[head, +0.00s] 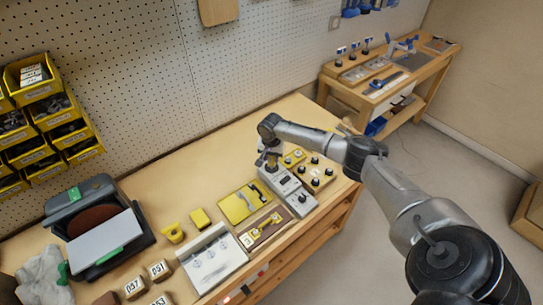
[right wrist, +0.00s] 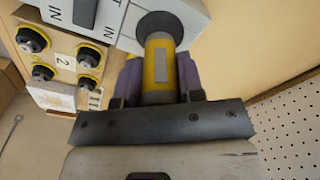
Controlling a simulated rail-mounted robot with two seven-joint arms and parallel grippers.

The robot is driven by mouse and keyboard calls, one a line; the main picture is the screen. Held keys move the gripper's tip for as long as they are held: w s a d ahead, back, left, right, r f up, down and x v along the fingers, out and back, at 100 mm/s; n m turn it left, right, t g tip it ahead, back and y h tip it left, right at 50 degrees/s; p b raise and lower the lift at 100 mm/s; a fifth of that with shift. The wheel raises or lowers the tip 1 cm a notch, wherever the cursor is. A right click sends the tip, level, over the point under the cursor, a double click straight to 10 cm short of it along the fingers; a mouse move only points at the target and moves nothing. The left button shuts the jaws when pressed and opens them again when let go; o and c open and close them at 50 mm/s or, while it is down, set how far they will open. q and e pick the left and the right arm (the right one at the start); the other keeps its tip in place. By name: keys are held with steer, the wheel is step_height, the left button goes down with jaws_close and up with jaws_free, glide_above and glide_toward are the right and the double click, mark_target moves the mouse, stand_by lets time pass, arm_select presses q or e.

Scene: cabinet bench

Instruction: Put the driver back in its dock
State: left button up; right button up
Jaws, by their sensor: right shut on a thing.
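The driver (right wrist: 160,62) is a yellow cylinder with a grey patch on its side and a wide black disc at its far end. My right gripper (head: 269,160) is shut on it, with one dark finger on each side in the right wrist view. The same box, lettered IN, shows beside the driver's black end in the right wrist view (right wrist: 75,14). I cannot tell which part is the dock or whether the driver touches the box. My left gripper is out of view.
A wood and yellow block with black knobs (head: 316,174) stands right of the grey box. A pegboard wall (head: 225,75) rises behind. The bench back left of the gripper is clear.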

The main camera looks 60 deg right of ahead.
stand_by(0.3)
steer(key=shift+f, duration=0.6)
stand_by(0.4)
stand_by(0.5)
steer(key=shift+f, duration=0.65)
steer(key=shift+f, duration=0.15)
stand_by(0.5)
steer(key=shift+f, duration=0.1)
stand_by(0.7)
steer(key=o, duration=1.3)
